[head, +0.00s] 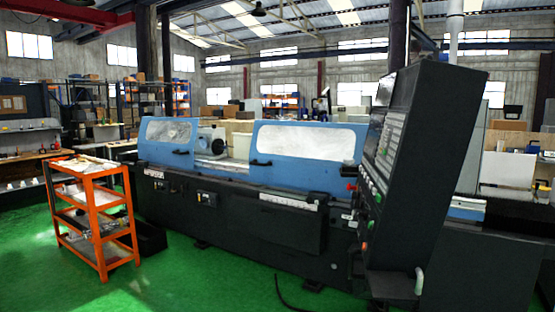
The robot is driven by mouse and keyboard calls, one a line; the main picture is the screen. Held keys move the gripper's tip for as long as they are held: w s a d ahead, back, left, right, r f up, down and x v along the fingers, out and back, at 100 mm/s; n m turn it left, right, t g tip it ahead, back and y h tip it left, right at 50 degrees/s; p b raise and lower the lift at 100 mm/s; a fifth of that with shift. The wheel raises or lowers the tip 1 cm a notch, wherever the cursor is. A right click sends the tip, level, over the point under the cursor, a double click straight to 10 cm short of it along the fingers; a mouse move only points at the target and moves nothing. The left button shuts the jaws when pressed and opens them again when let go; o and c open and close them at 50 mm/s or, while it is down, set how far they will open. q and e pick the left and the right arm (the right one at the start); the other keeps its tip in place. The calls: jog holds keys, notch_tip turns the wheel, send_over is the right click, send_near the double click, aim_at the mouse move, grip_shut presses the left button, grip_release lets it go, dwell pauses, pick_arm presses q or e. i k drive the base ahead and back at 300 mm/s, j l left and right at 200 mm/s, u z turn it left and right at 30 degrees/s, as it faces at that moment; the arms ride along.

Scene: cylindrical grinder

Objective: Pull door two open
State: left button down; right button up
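The cylindrical grinder (240,215) stands ahead of me, with a black base and blue sliding doors. The left blue door (165,141) and the right blue door (305,153) each have a pale window and a dark handle. The left door's handle (181,152) is near its right end; the right door's handle (261,163) is near its left end. A gap between the doors shows the grey workhead (211,140) inside. I cannot tell which is door two, as no number is readable. Neither of my grippers is in view.
An orange shelf cart (100,215) stands before the grinder's left end. A tall black control panel (405,165) rises at the right and hides part of the machine. The green floor (200,285) in front is mostly clear, with a dark cable (283,295) on it.

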aim_at(320, 173)
jog(key=i+u, duration=0.4)
jog(key=i, duration=3.45)
jog(key=j, duration=0.1)
